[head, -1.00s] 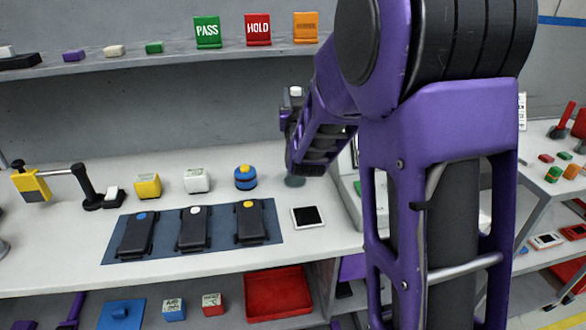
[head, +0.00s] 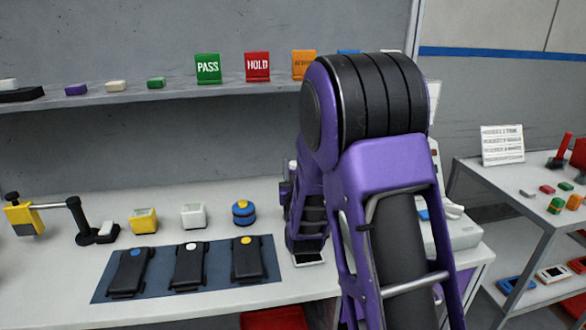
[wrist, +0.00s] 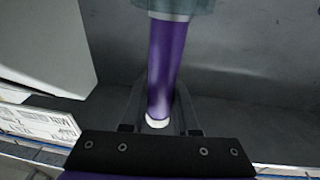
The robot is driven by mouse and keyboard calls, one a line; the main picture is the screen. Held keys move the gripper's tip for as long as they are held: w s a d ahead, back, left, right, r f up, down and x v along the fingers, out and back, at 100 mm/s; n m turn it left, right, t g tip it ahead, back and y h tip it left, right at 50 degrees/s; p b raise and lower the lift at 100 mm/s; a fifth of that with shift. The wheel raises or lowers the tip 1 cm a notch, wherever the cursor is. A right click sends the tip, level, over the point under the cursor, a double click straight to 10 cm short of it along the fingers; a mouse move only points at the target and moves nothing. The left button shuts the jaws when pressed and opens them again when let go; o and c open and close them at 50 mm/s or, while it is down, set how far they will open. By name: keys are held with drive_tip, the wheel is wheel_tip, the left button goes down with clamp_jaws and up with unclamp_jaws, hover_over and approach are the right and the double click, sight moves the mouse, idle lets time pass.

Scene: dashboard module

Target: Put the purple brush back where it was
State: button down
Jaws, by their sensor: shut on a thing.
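The purple brush (wrist: 166,65) shows in the wrist view, its handle running up the picture from a white end between the fingers to a pale blue-grey part at the top edge. My gripper (wrist: 158,108) is shut on the purple brush near the white end. In the head view my purple arm stands in front of the right part of the bench, and I cannot make out the fingers or the brush there.
A blue mat (head: 215,289) with several black devices lies on the bench. A blue-and-yellow round item (head: 243,212) stands behind it. PASS (head: 208,68) and HOLD (head: 257,68) signs stand on the upper shelf. A side table (head: 520,185) holds small coloured parts at the right.

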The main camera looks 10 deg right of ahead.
drive_tip(key=shift+f, duration=0.1)
drive_tip(key=shift+f, duration=0.5)
drive_tip(key=c, duration=0.7)
unclamp_jaws()
drive_tip(key=shift+r, duration=0.6)
drive_tip(key=s, duration=0.4)
drive_tip(key=s+f, duration=0.1)
drive_tip(key=s, duration=0.3)
drive_tip(key=s+a, duration=0.1)
drive_tip(key=s, duration=0.2)
drive_tip(key=shift+s+f, duration=0.25)
drive_tip(key=shift+s, duration=0.15)
